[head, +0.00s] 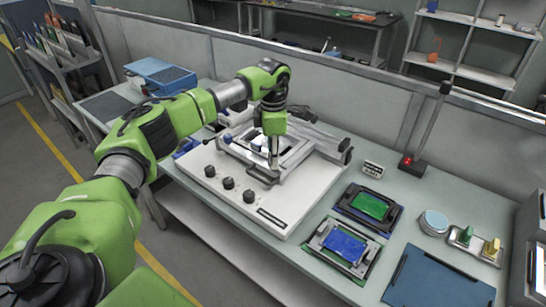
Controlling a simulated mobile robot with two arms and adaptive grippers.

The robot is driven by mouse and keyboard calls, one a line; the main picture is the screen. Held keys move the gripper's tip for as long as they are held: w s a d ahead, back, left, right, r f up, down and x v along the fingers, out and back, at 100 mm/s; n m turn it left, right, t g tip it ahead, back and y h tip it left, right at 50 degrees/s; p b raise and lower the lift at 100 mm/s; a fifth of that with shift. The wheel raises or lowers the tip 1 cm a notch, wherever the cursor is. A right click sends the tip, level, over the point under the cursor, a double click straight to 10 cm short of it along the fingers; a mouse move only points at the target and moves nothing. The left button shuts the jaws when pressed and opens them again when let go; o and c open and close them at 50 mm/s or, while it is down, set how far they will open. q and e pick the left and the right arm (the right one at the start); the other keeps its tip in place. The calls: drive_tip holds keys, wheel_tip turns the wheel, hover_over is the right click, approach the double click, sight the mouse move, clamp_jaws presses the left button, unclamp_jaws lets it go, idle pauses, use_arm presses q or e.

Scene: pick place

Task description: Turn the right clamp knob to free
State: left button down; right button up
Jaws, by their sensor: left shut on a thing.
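A white fixture base (225,200) stands on the bench with a grey metal clamp frame (305,152) on top. My left gripper (273,163) points down over the front part of this frame, right of its opening. It is shut on a small part there. The fingers hide most of that part, so I cannot tell whether it is the right clamp knob or how far it is turned. A dark round knob (347,156) shows at the frame's right end, apart from the gripper. My right gripper is not in view.
Several black knobs (228,183) line the base's front left. Right of the base lie a green board (370,206) and a blue board (345,244) in holders, a round tin (433,222) and a blue mat (435,280). A blue box (160,76) stands at the back left.

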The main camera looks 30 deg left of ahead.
use_arm(q)
drive_tip(key=c, duration=1.8)
unclamp_jaws()
wheel_tip(320, 180, up, 12)
drive_tip(key=shift+r, duration=0.1)
